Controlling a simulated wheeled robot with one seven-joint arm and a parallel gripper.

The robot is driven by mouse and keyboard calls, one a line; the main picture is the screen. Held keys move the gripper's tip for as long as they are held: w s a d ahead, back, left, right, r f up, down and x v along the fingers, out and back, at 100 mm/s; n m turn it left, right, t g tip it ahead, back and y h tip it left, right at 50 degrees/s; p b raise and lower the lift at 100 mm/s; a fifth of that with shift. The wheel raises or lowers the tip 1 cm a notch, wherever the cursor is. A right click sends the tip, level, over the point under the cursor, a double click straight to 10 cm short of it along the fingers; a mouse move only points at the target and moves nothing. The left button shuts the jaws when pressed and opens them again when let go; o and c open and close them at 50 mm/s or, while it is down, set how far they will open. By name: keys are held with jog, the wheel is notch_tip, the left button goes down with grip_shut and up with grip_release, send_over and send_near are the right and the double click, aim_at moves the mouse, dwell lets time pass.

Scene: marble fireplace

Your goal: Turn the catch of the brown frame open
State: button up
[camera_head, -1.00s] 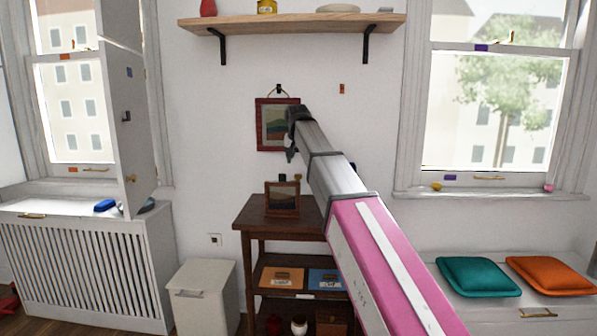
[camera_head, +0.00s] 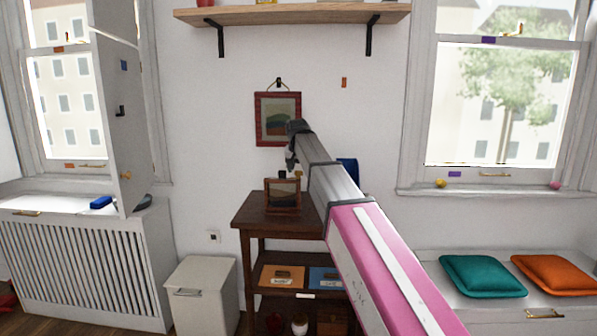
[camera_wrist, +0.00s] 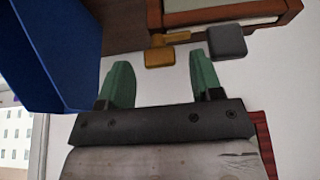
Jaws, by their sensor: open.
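The brown frame (camera_head: 270,208) stands upright on the dark wooden table, below the wall picture. Two small parts show at its top edge, one dark and one brass-coloured. In the wrist view the frame (camera_wrist: 220,14) is at the top of the picture, with the brass catch (camera_wrist: 159,55) and a grey block (camera_wrist: 227,42) beside it. My gripper (camera_head: 291,162) is just above the frame in the head view. In the wrist view its green fingers (camera_wrist: 159,82) are apart and empty, with the brass catch just beyond and between their tips. They appear not to touch it.
A blue object (camera_wrist: 45,55) is close to the left finger in the wrist view; a blue object (camera_head: 348,168) also shows behind my arm. A red-framed picture (camera_head: 278,118) hangs on the wall behind. The dark table (camera_head: 258,218) has bare top left of the frame.

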jog(key=shift+w+f, duration=0.25)
jog(key=shift+f, duration=0.3)
jog(key=c, duration=0.9)
jog(key=shift+c, duration=0.2)
